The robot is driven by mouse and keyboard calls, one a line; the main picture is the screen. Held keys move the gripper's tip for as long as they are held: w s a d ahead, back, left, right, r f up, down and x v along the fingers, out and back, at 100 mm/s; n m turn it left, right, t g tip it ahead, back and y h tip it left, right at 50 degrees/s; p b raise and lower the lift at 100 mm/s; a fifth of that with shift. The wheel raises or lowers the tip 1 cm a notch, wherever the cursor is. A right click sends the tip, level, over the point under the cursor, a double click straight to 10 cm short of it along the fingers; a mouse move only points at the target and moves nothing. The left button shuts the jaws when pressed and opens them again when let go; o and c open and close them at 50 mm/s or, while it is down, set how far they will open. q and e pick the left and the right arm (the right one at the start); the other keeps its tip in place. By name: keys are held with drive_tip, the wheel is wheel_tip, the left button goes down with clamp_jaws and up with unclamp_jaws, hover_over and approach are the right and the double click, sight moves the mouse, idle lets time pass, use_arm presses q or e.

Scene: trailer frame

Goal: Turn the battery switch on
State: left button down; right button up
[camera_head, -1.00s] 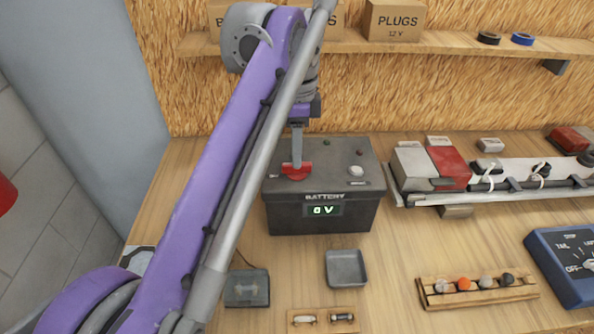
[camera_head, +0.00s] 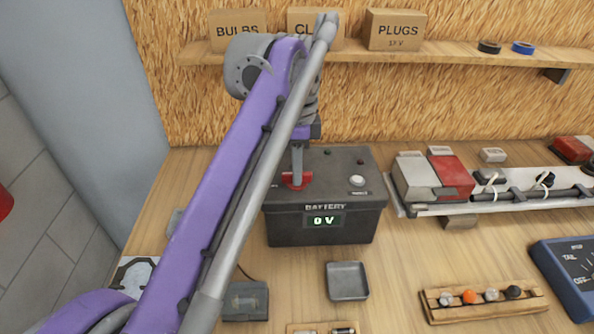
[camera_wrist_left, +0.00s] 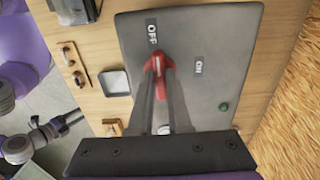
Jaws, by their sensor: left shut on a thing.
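The black battery box (camera_head: 325,230) stands on the bench and its display (camera_head: 324,221) reads 0 V. The red battery switch (camera_head: 304,181) is on its top. In the left wrist view the red switch (camera_wrist_left: 159,64) points toward the OFF label (camera_wrist_left: 152,33); the ON label (camera_wrist_left: 198,68) is to its right. My left gripper (camera_head: 297,179) reaches down from above and is shut on the switch handle. In the left wrist view the fingers of my left gripper (camera_wrist_left: 159,90) lie on either side of the red handle.
A grey tray (camera_head: 347,281) and a wooden rack of coloured knobs (camera_head: 483,299) lie in front. A red and white lamp assembly (camera_head: 450,178) is right of the battery. A blue switch box (camera_head: 573,275) stands at far right. A shelf (camera_head: 450,50) with boxes runs behind.

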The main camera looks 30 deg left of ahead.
use_arm(q)
drive_tip(key=m+p, duration=0.2)
drive_tip(key=m, duration=0.1)
drive_tip(key=shift+r+m, duration=0.1)
drive_tip(key=shift+m, duration=1.1)
drive_tip(key=shift+p, duration=0.3)
drive_tip(key=m+p, duration=0.1)
drive_tip(key=m, duration=0.3)
drive_tip(key=shift+m+p, duration=0.4)
drive_tip(key=shift+m, duration=0.2)
